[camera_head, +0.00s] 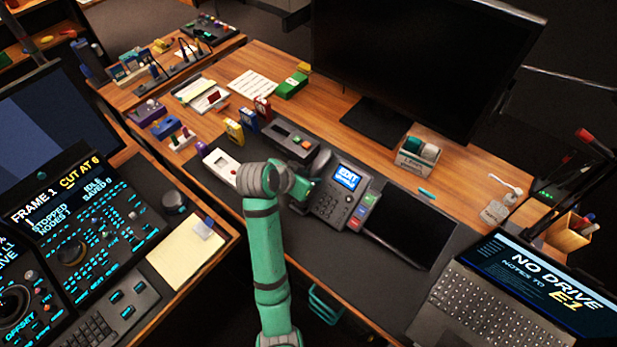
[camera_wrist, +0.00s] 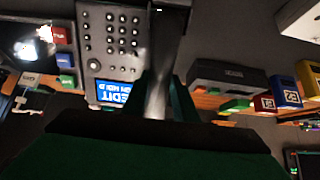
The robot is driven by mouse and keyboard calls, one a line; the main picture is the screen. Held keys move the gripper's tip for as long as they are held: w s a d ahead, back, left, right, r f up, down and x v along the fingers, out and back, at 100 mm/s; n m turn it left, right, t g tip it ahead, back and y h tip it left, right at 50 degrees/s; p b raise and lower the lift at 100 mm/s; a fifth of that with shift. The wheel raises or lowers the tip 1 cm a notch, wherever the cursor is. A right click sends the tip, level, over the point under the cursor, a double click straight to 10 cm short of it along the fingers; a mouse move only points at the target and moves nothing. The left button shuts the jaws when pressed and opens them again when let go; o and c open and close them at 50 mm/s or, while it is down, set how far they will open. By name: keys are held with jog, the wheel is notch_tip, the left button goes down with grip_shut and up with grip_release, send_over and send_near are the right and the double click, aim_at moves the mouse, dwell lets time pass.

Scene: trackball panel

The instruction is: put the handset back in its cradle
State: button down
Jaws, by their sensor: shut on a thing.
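The desk phone (camera_head: 328,206) stands on the dark desk mat, with a lit blue EDIT screen and a keypad. It shows upside down in the wrist view (camera_wrist: 117,62). The dark grey handset (camera_head: 320,161) is along the left side of the phone, its upper end showing past my gripper (camera_head: 298,186). In the wrist view my gripper (camera_wrist: 163,100) is shut on the handset (camera_wrist: 160,58), which lies between the fingers beside the keypad. My gripper hides the handset's middle and most of the cradle. I cannot tell whether the handset touches the cradle.
A grey box with buttons (camera_head: 293,137) stands behind and left of the phone. A white device (camera_head: 220,164) lies left of my arm. A dark tablet (camera_head: 410,223) and a laptop (camera_head: 490,310) are to the right. The monitor (camera_head: 415,70) stands behind. Bare mat lies in front of the phone.

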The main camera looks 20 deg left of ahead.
jog(key=shift+w+d+f, duration=0.1)
jog(key=shift+w+f, duration=0.05)
jog(key=shift+f, duration=0.05)
dwell(0.5)
jog(key=c, duration=1.3)
grip_release()
jog(key=shift+c, duration=0.2)
jog(key=v, duration=1)
jog(key=shift+s+r, duration=0.25)
jog(key=shift+r, duration=0.05)
